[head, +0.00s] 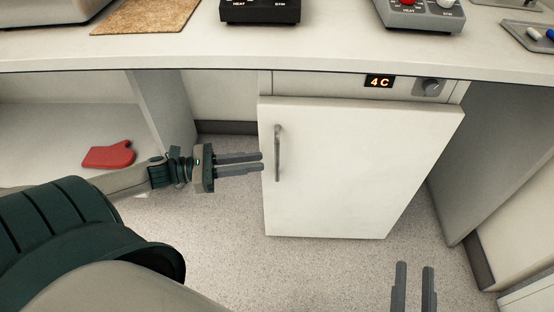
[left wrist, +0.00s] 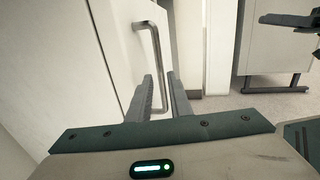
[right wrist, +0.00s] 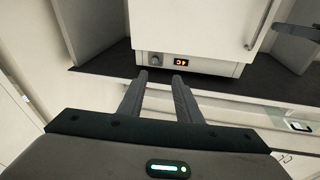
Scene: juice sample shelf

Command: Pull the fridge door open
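The white fridge door (head: 350,170) stands under the counter, with no clear gap visible along its edges. Its vertical metal handle (head: 278,153) is near the door's left edge. My left gripper (head: 262,161) is level, pointing right, with its fingertips just left of the handle in the head view. In the left wrist view, the handle (left wrist: 155,50) runs down towards the space between the parted fingers (left wrist: 164,90); contact cannot be told. My right gripper (head: 414,266) is open and empty, low in front of the fridge's right side. The handle also shows in the right wrist view (right wrist: 266,25).
The fridge's control panel has a lit display (head: 379,81) and a knob (head: 431,87) above the door. A red mitt (head: 108,154) lies on the left shelf. The counter (head: 190,50) overhangs, carrying devices. Speckled floor (head: 230,215) is clear before the door.

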